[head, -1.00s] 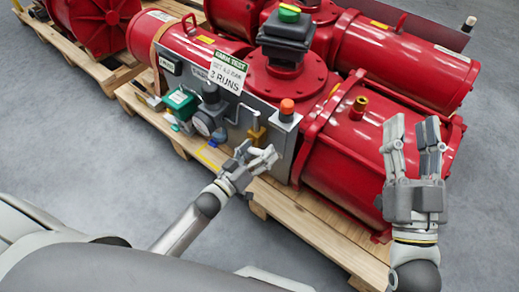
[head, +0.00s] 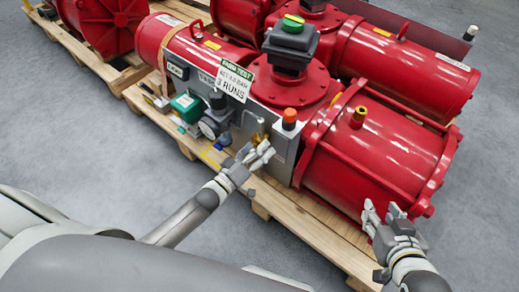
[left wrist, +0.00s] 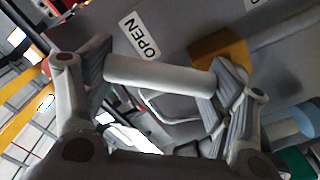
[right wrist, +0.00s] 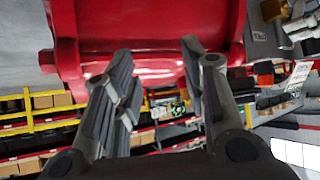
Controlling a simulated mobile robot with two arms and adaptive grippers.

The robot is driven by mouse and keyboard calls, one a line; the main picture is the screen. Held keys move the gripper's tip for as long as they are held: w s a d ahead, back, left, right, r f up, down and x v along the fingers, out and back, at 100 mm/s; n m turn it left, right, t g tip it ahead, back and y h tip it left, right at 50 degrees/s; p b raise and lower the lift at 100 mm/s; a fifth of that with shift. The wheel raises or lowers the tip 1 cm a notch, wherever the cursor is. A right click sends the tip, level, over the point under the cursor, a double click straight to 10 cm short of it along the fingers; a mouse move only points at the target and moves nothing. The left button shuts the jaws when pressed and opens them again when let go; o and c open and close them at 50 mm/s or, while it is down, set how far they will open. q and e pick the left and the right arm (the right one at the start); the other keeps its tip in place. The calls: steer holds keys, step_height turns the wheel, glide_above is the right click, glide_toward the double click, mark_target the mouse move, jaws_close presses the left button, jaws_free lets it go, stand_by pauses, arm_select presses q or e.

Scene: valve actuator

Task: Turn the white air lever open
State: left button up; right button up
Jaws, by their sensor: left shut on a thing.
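The white air lever (left wrist: 158,75) shows in the left wrist view as a pale bar spanning between the fingers of my left gripper (left wrist: 155,85), which is shut on it. A label reading OPEN (left wrist: 140,37) is on the grey panel behind it. In the head view my left gripper (head: 258,156) is at the front of the grey panel (head: 283,143), beside a brass fitting (head: 258,138); its fingers hide the lever there. My right gripper (head: 384,217) is open and empty in front of the large red cylinder; it also shows in the right wrist view (right wrist: 160,70).
The red actuator cylinder (head: 375,160) stands on a wooden pallet (head: 315,230). An orange-topped post (head: 289,120), a gauge (head: 213,125), a green box (head: 187,105) and a "3 RUNS" sign (head: 234,80) are around the panel. The grey floor in front is clear.

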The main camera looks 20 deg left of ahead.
arm_select(q)
steer(key=a+r+n+p, duration=0.1)
steer(key=n, duration=0.1)
steer(key=w+a+n, duration=0.1)
steer(key=n, duration=0.1)
steer(key=shift+w+a+r+p, duration=0.1)
steer(key=shift+a+r+p, duration=0.1)
steer(key=shift+r+p, duration=0.2)
steer(key=shift+w+a+n, duration=0.1)
steer(key=shift+a+n, duration=0.1)
steer(key=shift+n, duration=0.3)
steer(key=shift+w+a+r+n, duration=0.1)
steer(key=shift+w+a+n, duration=0.1)
steer(key=shift+a+n, duration=0.5)
steer(key=shift+w+a+n, duration=0.15)
steer(key=shift+a+n, duration=0.1)
steer(key=shift+n, duration=0.75)
arm_select(e)
steer(key=s+d+f+g+h, duration=0.1)
steer(key=s+d+f+g, duration=0.1)
steer(key=s+f+g, duration=0.2)
steer(key=shift+s+d, duration=0.2)
steer(key=shift+s, duration=1.15)
